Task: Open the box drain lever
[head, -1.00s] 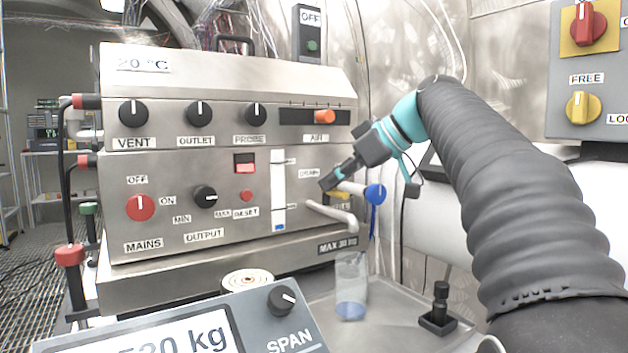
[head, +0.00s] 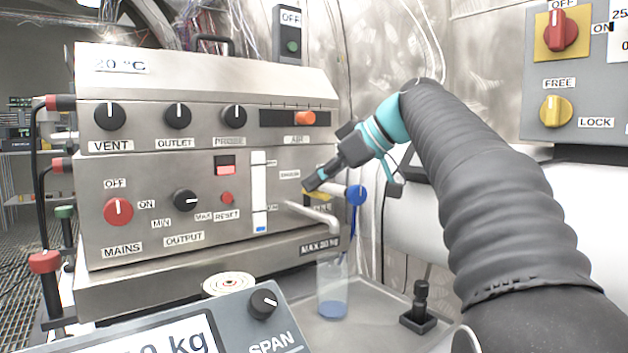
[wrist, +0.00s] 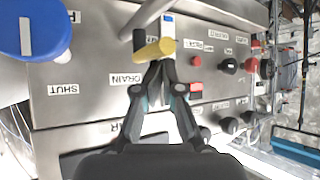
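The drain lever is a short yellow handle (wrist: 152,50) on the front of the steel box (head: 130,262), beside the DRAIN label (wrist: 127,79). In the head view its yellow (head: 318,195) shows only partly, behind my gripper (head: 308,187). In the wrist view my gripper (wrist: 161,64) has its fingertips together right at the lever's side. Nothing shows between the fingers. I cannot tell whether the tips touch the lever. A metal spout (head: 312,217) sticks out below the lever.
A blue-handled tap (head: 357,195) sits just right of the lever, close to my gripper; it also shows large in the wrist view (wrist: 30,30). A clear beaker (head: 332,280) with blue liquid stands under the spout. A scale display (head: 235,330) is in front.

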